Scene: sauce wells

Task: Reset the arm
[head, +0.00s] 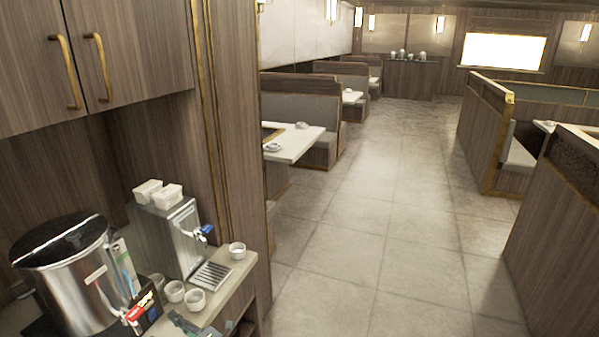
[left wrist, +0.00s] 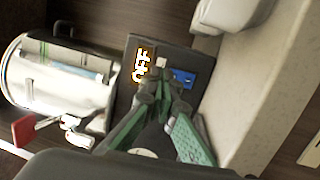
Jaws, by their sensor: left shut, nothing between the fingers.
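My left gripper (head: 190,326) shows at the bottom edge of the head view, low over the counter's front. In the left wrist view its green fingers (left wrist: 165,98) come together at the tips, shut and empty. The fingertips are in front of a black box (left wrist: 128,76) with a lit "OFF" sign and a blue patch. I cannot tell whether they touch it. The box also shows in the head view (head: 152,307), just left of the gripper. My right gripper is in neither view.
A steel urn (head: 72,285) and a dispenser with a blue tap (head: 172,240) stand on the counter (head: 238,270). Several white cups (head: 195,299) sit near the gripper. Cabinets (head: 95,60) hang above. An open tiled aisle (head: 370,230) lies to the right.

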